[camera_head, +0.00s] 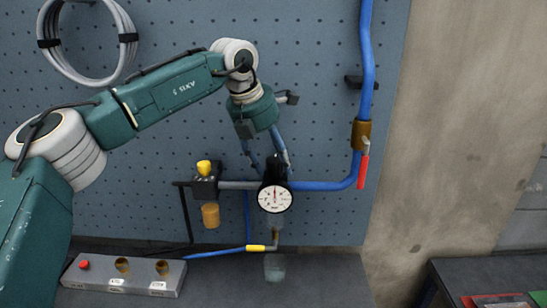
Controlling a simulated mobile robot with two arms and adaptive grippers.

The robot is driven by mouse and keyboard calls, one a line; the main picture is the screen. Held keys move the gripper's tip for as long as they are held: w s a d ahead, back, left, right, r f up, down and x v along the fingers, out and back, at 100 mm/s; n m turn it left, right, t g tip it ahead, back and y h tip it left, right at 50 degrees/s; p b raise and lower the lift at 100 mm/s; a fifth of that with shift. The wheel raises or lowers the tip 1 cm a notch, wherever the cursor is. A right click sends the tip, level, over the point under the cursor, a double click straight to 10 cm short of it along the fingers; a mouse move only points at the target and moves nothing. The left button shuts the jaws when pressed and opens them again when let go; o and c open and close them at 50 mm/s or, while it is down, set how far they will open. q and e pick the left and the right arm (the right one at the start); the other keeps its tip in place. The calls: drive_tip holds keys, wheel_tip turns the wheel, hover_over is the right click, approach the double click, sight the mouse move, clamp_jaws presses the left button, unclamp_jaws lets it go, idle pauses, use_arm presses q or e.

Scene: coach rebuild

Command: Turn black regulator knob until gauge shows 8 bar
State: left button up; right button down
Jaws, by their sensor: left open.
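The black regulator knob (274,168) stands on top of the regulator, directly above the round white gauge (275,198). The gauge has a black rim and its needle points about straight up; its figures are too small to read. My left gripper (271,164) comes down from above, open, with one finger on each side of the knob in this view. I cannot tell whether the fingers touch it. My right gripper is not in view.
A blue pipe (325,186) runs right from the regulator, up to a brass valve (361,135) with a red lever (363,171). A yellow-topped unit (205,168) sits left. A grey box (125,273) with a red button lies on the bench (320,290). Coiled hose (128,38) hangs upper left.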

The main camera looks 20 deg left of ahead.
use_arm(q)
drive_tip(key=c, duration=1.1)
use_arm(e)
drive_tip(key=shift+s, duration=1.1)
